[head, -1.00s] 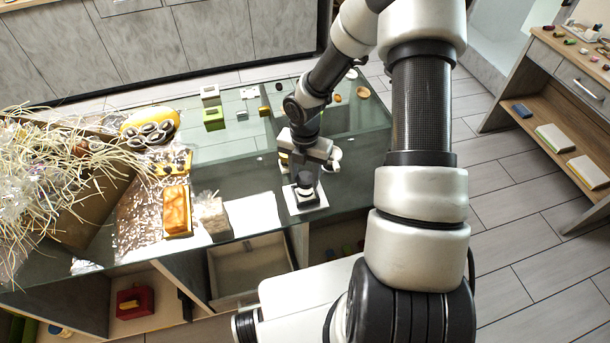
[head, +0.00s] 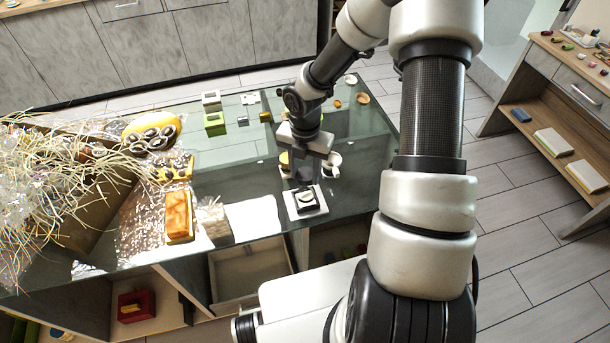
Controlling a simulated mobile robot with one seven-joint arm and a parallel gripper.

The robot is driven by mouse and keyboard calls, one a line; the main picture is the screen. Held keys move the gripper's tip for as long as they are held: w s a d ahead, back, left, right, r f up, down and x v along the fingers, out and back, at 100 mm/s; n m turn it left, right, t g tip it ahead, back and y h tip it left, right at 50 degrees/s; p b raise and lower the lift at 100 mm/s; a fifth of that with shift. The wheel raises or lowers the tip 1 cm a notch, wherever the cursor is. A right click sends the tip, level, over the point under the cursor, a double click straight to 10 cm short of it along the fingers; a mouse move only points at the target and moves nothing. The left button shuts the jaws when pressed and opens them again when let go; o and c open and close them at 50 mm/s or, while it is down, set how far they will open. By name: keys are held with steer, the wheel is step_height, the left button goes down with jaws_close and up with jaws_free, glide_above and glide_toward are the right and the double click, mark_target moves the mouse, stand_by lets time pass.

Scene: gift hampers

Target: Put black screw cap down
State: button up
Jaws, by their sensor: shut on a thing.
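My gripper (head: 303,176) points down over the front right of the glass-topped counter, shut on the black screw cap. The cap is dark against the dark fingers and hard to make out. Just below the gripper is a small dark jar (head: 306,204) with a pale round top showing. The jar stands on a white square (head: 318,208) on the counter. The gripper looks slightly above the jar, apart from it.
Left are an orange block (head: 179,214), a clear wrapped packet (head: 213,218) and a hamper with straw (head: 75,225). Dark glass (head: 357,187) right of the square is bare.

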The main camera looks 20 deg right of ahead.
steer(key=w+d+f+b, duration=0.2)
steer(key=w+d+b, duration=0.1)
steer(key=w+b, duration=0.55)
steer(key=w+d+f+b, duration=0.1)
steer(key=w+d+b, duration=0.3)
steer(key=w, duration=0.7)
steer(key=shift+m, duration=0.3)
steer(key=f, duration=0.9)
steer(key=shift+w+a+f+b, duration=0.25)
steer(key=shift+a+f+b, duration=0.05)
steer(key=shift+f+b, duration=0.1)
steer(key=shift+f, duration=0.2)
steer(key=o, duration=1.1)
steer(key=shift+r, duration=0.1)
